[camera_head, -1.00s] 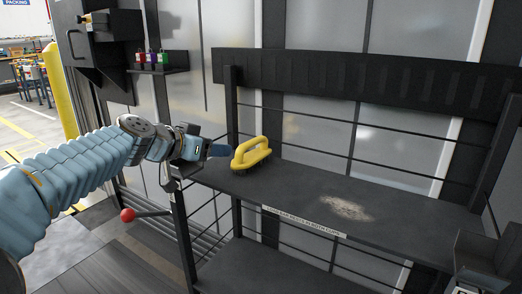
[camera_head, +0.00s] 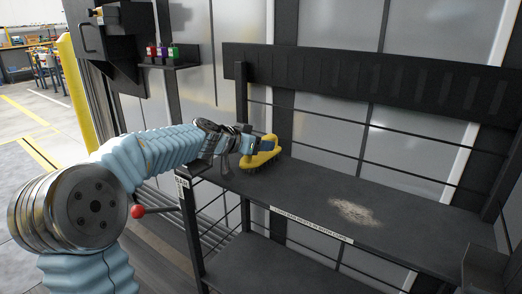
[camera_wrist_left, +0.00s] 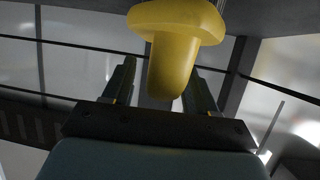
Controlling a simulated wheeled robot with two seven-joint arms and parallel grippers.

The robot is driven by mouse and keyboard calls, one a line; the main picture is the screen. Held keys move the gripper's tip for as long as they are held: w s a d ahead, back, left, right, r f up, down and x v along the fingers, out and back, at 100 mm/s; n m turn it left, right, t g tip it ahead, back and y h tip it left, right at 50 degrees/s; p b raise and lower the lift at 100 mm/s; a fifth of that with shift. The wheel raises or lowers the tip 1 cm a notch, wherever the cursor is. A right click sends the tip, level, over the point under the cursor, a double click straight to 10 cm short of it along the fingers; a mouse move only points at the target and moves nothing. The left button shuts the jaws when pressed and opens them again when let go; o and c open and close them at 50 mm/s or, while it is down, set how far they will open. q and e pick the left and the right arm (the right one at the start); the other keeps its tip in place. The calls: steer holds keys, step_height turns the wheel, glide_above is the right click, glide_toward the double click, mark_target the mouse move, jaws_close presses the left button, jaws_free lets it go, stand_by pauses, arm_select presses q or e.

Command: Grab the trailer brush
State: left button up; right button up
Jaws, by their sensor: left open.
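My left gripper (camera_head: 266,146) is at the brush, reaching in from the left. In the left wrist view the yellow handle (camera_wrist_left: 175,60) comes down between the two open fingers of my left gripper (camera_wrist_left: 155,85). I see a gap on the finger's left side, and the right finger is close to the handle. My right gripper is not in view.
A pale dusty patch (camera_head: 354,212) lies on the shelf's middle. A small rack with red, purple and green bottles (camera_head: 163,54) hangs on the wall at the left. A red ball knob (camera_head: 137,211) is below my arm. The shelf's right part is mostly clear.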

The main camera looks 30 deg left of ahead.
arm_select(q)
steer(key=shift+w+d+f, duration=0.1)
steer(key=shift+w+f, duration=0.05)
steer(key=shift+w, duration=0.2)
jaws_close()
